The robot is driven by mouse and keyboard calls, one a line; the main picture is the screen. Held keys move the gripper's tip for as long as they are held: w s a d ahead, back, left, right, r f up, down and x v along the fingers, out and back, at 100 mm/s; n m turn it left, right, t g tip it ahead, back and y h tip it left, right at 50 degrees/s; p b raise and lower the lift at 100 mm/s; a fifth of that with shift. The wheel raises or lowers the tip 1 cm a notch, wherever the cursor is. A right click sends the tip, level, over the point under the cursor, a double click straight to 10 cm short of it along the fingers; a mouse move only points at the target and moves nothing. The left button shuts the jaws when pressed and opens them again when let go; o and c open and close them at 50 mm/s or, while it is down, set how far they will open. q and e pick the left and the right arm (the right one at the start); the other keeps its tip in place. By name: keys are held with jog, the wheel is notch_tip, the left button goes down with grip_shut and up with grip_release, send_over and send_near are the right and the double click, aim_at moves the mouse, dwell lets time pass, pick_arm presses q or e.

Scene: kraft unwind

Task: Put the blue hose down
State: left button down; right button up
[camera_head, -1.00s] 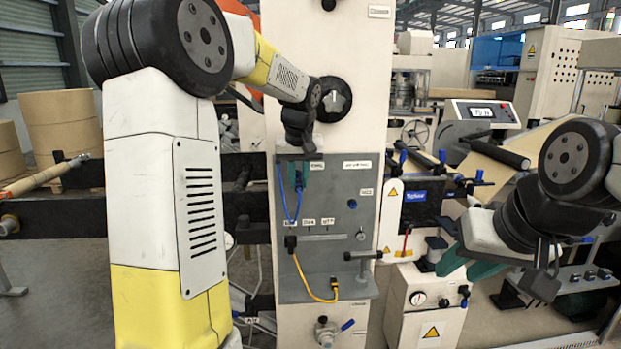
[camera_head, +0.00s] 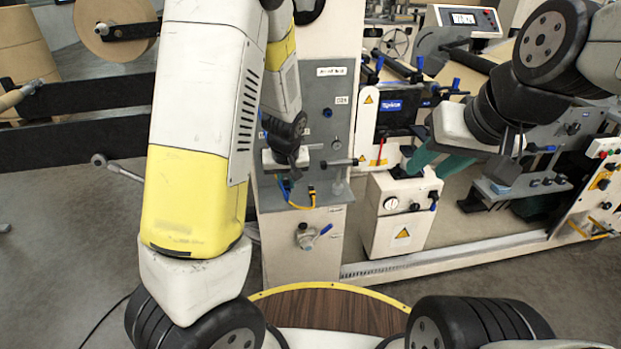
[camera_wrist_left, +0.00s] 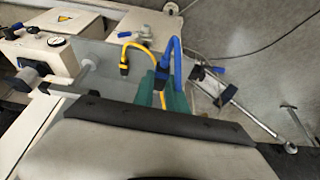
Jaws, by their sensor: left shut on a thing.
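The blue hose (camera_wrist_left: 174,60) loops up from between the teal fingers of my left gripper (camera_wrist_left: 163,92) in the left wrist view. My left gripper (camera_head: 285,173) is shut on it, in front of the lower part of the grey panel (camera_head: 340,115). In the head view only a short piece of the blue hose (camera_head: 284,189) shows below the gripper, and my arm hides the rest. My right gripper (camera_head: 438,160) is away to the right, its teal fingers apart and nothing seen between them.
A yellow hose (camera_head: 300,206) hangs close beside the blue one, and it also shows in the left wrist view (camera_wrist_left: 140,47). A valve with a blue handle (camera_head: 310,235) sits below the panel. A white box with a gauge (camera_head: 400,215) stands to the right.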

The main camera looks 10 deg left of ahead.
pick_arm(q)
jog(key=s+a+f, duration=0.1)
jog(key=s+f, duration=0.4)
jog(key=s, duration=0.1)
send_over(273, 196)
jog(key=s, duration=0.2)
jog(key=shift+w+d+f, duration=0.1)
jog(key=shift+d+f, duration=0.05)
jog(key=shift+f, duration=0.45)
jog(key=shift+d+f, duration=0.15)
jog(key=shift+f, duration=0.4)
jog(key=shift+w+f, duration=0.2)
jog(key=shift+f, duration=1.55)
jog(key=shift+f, duration=0.1)
jog(key=c, duration=1.3)
grip_release()
jog(key=shift+c, duration=0.2)
